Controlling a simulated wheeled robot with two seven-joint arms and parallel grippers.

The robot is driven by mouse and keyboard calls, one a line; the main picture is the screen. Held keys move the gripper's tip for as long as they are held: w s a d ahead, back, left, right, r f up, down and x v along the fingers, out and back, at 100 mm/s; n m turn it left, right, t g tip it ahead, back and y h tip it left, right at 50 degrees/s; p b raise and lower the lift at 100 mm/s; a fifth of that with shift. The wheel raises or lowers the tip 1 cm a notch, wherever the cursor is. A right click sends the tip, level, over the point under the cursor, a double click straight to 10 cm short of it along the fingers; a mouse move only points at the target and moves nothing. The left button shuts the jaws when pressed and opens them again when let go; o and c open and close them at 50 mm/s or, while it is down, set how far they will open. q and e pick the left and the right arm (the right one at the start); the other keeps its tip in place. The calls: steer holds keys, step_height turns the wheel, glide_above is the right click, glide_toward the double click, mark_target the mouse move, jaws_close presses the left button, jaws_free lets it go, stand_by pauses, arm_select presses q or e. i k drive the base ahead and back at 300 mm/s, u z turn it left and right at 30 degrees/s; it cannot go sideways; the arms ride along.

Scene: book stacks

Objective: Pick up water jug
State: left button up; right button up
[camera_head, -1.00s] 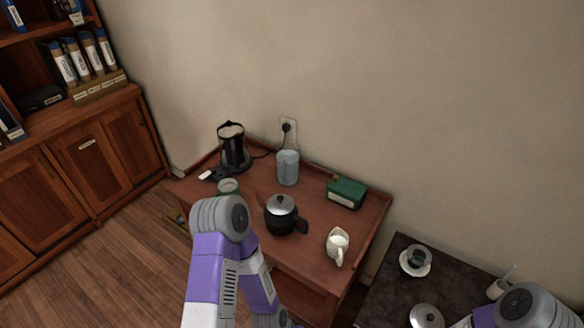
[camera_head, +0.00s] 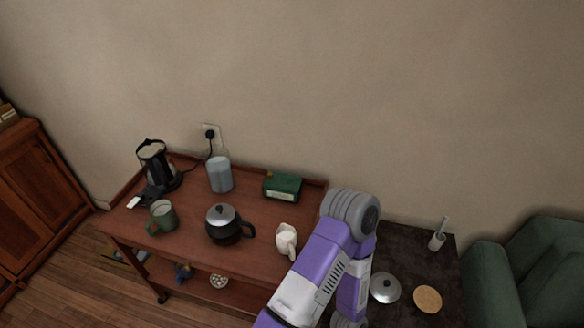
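No thing is marked as the water jug. A translucent blue-grey jug-like container (camera_head: 220,175) stands upright at the back of the wooden cart (camera_head: 185,222). A small white pitcher (camera_head: 286,239) stands near the cart's front right, close beside my arm in the picture. An arm of mine, apparently the left, rises from the bottom centre; its elbow covers the cart's right end. Neither gripper shows, and nothing is seen held.
The cart also holds a black kettle (camera_head: 157,164), a green mug (camera_head: 162,217), a dark teapot (camera_head: 227,225) and a green box (camera_head: 282,186). A dark table (camera_head: 405,260) bears a silver lid (camera_head: 385,287) and a round cork mat (camera_head: 428,299). A green armchair (camera_head: 530,270) stands right.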

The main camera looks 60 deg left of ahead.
mark_target(217, 159)
steer(key=z, duration=0.8)
steer(key=k, duration=1.4)
steer(key=u, duration=1.35)
steer(key=i, duration=0.15)
steer(key=u, duration=0.35)
